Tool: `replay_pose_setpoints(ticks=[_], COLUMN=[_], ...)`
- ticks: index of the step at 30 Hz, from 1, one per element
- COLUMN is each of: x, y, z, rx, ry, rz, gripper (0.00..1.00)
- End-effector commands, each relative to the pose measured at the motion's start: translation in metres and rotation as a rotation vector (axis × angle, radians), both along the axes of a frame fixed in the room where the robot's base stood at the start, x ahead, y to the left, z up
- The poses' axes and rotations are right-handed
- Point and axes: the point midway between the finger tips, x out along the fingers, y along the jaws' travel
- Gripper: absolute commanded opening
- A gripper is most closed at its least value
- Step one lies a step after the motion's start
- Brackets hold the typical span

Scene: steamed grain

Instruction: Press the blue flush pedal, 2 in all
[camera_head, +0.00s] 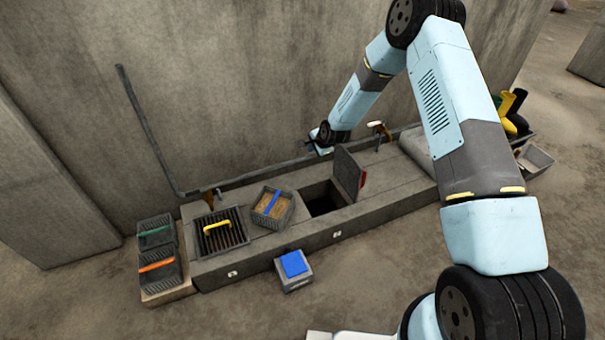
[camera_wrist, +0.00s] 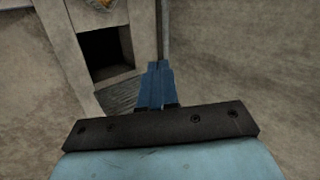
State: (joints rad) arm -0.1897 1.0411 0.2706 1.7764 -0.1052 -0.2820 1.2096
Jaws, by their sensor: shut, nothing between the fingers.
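The blue flush pedal (camera_head: 294,263) sits on top of a small grey block on the floor, in front of the long concrete ledge, in the head view. It does not show in the wrist view. My gripper (camera_head: 314,141) is far behind and above the pedal, near the back wall over the ledge. In the wrist view my gripper (camera_wrist: 157,68) shows its two blue fingers pressed together, with nothing between them. It is well apart from the pedal.
The concrete ledge (camera_head: 255,254) has a dark square opening (camera_head: 324,199) with a raised lid (camera_head: 348,174). A grain basket (camera_head: 272,207) with a blue handle and a grate (camera_head: 222,234) with a yellow handle stand left. Two crates (camera_head: 157,251) stand further left. The floor before the pedal is clear.

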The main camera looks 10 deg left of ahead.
Motion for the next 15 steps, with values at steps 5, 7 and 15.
replay_pose_setpoints(ticks=[5, 7, 15], x=[0.006, 0.005, -0.011], y=[-0.029, -0.04, -0.088], z=[0.077, 0.104, 0.206], rx=[-0.091, -0.126, -0.262], ry=[-0.045, -0.059, -0.101], rz=[0.067, 0.093, 0.18], gripper=[0.0, 0.0, 0.0])
